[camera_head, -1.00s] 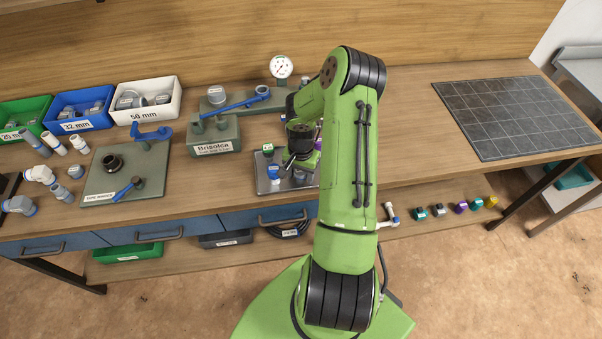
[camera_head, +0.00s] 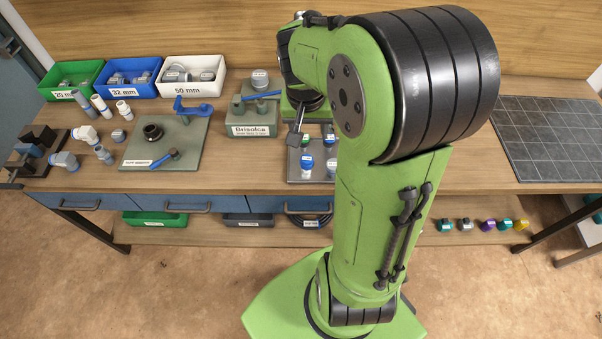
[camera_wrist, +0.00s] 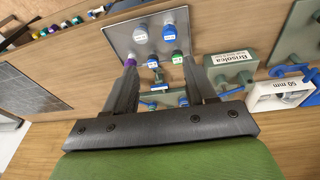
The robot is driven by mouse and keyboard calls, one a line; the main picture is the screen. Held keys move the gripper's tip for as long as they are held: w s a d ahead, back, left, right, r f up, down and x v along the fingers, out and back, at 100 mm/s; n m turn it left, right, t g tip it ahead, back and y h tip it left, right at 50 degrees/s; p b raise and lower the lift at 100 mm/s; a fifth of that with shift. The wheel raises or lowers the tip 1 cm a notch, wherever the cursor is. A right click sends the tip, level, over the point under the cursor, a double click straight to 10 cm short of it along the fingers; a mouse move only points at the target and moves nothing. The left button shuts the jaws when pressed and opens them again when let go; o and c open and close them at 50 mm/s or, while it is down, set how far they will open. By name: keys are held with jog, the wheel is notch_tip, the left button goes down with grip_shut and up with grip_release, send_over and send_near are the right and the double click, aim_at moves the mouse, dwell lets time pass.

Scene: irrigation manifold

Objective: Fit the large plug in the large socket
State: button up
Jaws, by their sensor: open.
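A grey metal plate (camera_head: 294,171) bears several plugs with coloured caps. I cannot tell which plug or socket is the large one. My gripper (camera_wrist: 158,62) is open, with no plug visibly gripped; its fingers reach toward the plate's edge. In the head view my arm hides most of it.
A grey-green block labelled Brisolca (camera_head: 251,130) stands left of the plate. A board with a black ring and blue handles (camera_head: 190,150) lies further left. Green, blue and white bins (camera_head: 192,90) stand behind. A dark gridded mat (camera_head: 550,140) leaves free room at right.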

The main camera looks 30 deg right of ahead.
jog(key=s+a+r+n+t+y, duration=0.1)
jog(key=s+a+r+n+t, duration=0.1)
jog(key=s+a, duration=0.4)
jog(key=s+a+r+n+t+y, duration=0.1)
jog(key=s+a+r+n+t, duration=0.1)
jog(key=s+a+r+n, duration=0.3)
jog(key=s+a+r, duration=0.1)
jog(key=s, duration=0.2)
jog(key=shift+a+n, duration=0.3)
jog(key=shift+s, duration=0.1)
